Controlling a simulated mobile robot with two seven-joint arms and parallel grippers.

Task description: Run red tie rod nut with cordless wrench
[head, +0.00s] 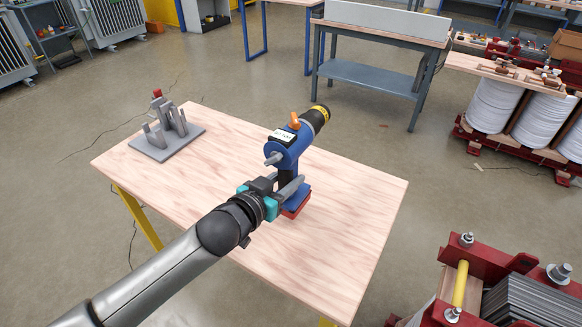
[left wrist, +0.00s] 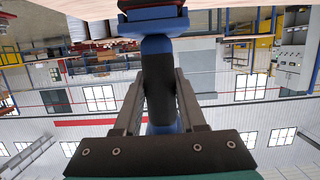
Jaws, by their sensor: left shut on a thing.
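The cordless wrench (head: 284,150) is blue with a black and yellow rear end, an orange part on top and a red base. It is upright at the middle of the wooden table (head: 340,235). My left gripper (head: 288,186) is shut on its dark handle, which also shows between the fingers in the left wrist view (left wrist: 158,85). I cannot tell whether the red base touches the table. Tie rod ends with grey nuts (head: 466,240) show on the red clamp frame (head: 500,258) at lower right. I cannot make out a red nut there. My right gripper is not in view.
A grey stand (head: 165,140) with upright prongs and a red tip sits at the table's far left corner. Another red frame with white coils (head: 493,104) stands at right. A grey workbench (head: 375,75) stands behind. The table's right half is clear.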

